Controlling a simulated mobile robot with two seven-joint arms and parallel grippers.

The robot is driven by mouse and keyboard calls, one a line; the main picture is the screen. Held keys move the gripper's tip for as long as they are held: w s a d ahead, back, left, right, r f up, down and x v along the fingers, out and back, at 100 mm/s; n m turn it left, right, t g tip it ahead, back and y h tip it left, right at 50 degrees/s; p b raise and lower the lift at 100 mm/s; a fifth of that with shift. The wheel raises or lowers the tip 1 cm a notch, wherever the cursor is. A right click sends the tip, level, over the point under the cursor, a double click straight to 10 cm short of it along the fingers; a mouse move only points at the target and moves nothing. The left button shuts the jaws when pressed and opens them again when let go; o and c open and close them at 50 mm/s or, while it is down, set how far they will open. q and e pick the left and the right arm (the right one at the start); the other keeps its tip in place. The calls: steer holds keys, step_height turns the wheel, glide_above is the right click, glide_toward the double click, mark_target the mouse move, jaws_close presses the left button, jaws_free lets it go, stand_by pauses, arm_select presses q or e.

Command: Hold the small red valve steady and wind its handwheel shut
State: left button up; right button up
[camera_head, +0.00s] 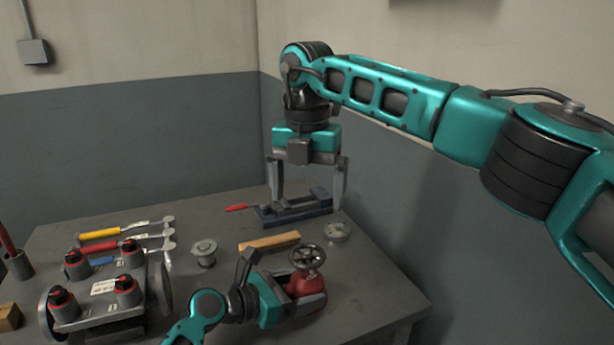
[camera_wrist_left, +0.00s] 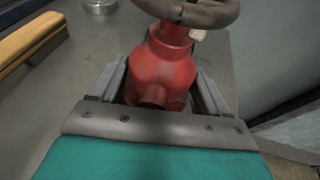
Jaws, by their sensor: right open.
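The small red valve (camera_head: 303,285) stands upright on the grey table at the front right, its dark handwheel (camera_head: 307,257) on top. My left gripper (camera_head: 306,298) reaches it low from the left, with a finger on either side of the red body. In the left wrist view the valve body (camera_wrist_left: 162,72) sits between the two fingers, which look closed on it; the handwheel (camera_wrist_left: 190,10) is cut off at the top edge. My right gripper (camera_head: 308,203) points down, open and empty, behind the valve and well apart from the handwheel.
A blue vice (camera_head: 295,210) with a red handle lies near my right fingertips. A wooden bar (camera_head: 269,242), a grey flange (camera_head: 337,231) and a grey fitting (camera_head: 204,252) surround the valve. Hammers (camera_head: 120,230) and a knobbed grey fixture (camera_head: 97,300) are at left. Walls close the back.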

arm_select(q)
steer(key=o, duration=0.4)
steer(key=shift+s, duration=0.1)
